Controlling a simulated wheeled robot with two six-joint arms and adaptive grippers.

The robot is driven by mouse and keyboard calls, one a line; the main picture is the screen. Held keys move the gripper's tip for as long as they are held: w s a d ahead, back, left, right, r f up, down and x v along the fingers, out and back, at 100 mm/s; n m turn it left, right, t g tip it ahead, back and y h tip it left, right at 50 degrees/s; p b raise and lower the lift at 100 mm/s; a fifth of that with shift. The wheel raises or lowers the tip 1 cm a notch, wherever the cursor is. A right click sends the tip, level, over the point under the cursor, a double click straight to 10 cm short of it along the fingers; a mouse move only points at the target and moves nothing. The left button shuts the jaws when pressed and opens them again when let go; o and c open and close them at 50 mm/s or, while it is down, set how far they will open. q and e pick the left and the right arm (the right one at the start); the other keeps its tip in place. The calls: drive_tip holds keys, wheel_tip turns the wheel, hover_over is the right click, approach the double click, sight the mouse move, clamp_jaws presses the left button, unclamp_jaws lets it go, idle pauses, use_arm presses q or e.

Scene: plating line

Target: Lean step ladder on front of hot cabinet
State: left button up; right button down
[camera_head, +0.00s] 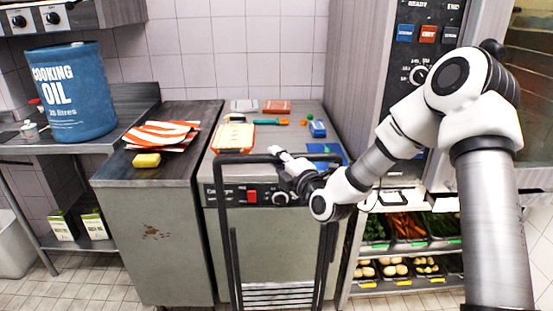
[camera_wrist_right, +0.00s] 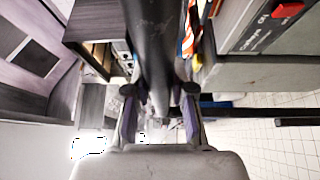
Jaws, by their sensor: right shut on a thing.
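The step ladder (camera_head: 223,225) is a dark tubular frame with ribbed pale treads low down. It stands roughly upright before the hot cabinet (camera_head: 275,240), a grey unit with a red switch and a dial on its front. I cannot tell whether the ladder touches the cabinet. My right gripper (camera_head: 287,163) is at the upper right of the ladder frame, shut on it. In the right wrist view, the dark tube (camera_wrist_right: 153,50) lies between the fingers of the gripper (camera_wrist_right: 160,112). The ladder's feet are out of view. My left gripper is not in view.
A steel counter with an orange striped cloth (camera_head: 160,133) and yellow sponge (camera_head: 147,160) stands left of the cabinet. Several small items lie on the cabinet top. Vegetable trays (camera_head: 408,229) are at the right. A blue oil drum (camera_head: 70,95) stands far left.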

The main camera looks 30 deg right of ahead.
drive_tip(key=shift+f, duration=0.35)
